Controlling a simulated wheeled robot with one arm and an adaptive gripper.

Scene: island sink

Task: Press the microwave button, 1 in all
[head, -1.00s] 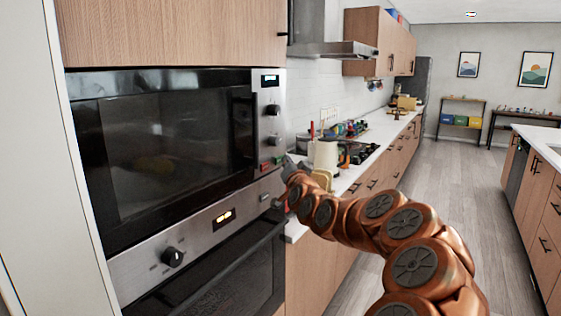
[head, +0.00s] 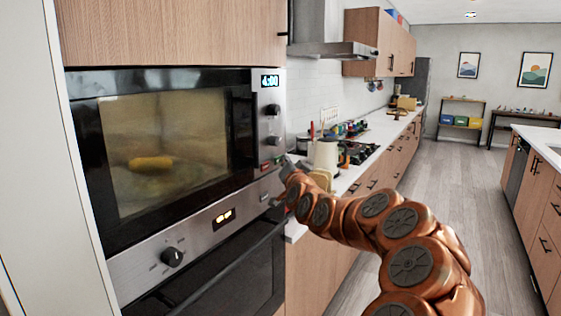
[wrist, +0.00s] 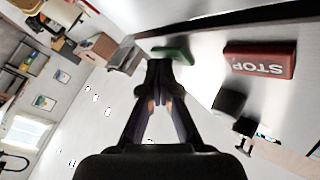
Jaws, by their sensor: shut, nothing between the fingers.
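The microwave (head: 75,170) is built into the cabinet at the left of the head view. Its window is lit, a yellow item (head: 151,163) shows inside, and its display (head: 270,81) glows with digits. In the wrist view the green button (wrist: 174,54) and the red STOP button (wrist: 260,61) stand out from the panel. My gripper (wrist: 159,66) is shut and empty, its fingertips at the green button; whether they touch it is hard to tell. In the head view my gripper (head: 284,168) is small beside the lower right of the panel.
An oven (head: 215,268) with a knob and lit display sits below the microwave. A counter (head: 378,135) with a hob, a jug and utensils runs away behind my arm. The wooden floor (head: 455,190) to the right is clear, with an island (head: 540,205) beyond.

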